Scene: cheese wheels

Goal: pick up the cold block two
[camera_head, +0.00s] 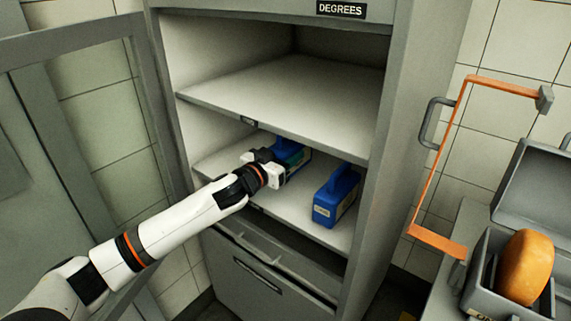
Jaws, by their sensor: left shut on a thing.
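Two blue cold blocks are on the lower shelf (308,218) of the open grey cabinet. My left gripper (280,165) reaches in from the left and is shut on the left-hand blue block (291,150), which is partly hidden behind the gripper. I cannot tell whether this block is lifted off the shelf. The other blue block (337,196) stands upright to the right, apart from the gripper, with a pale label on its front that is too small to read. My right gripper is not in view.
An upper shelf (290,95) lies empty above the gripper. The glass cabinet door (75,110) stands open at the left. At the right, an open grey case (483,285) holds an orange cheese wheel (525,267). An orange frame (436,240) stands beside the cabinet.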

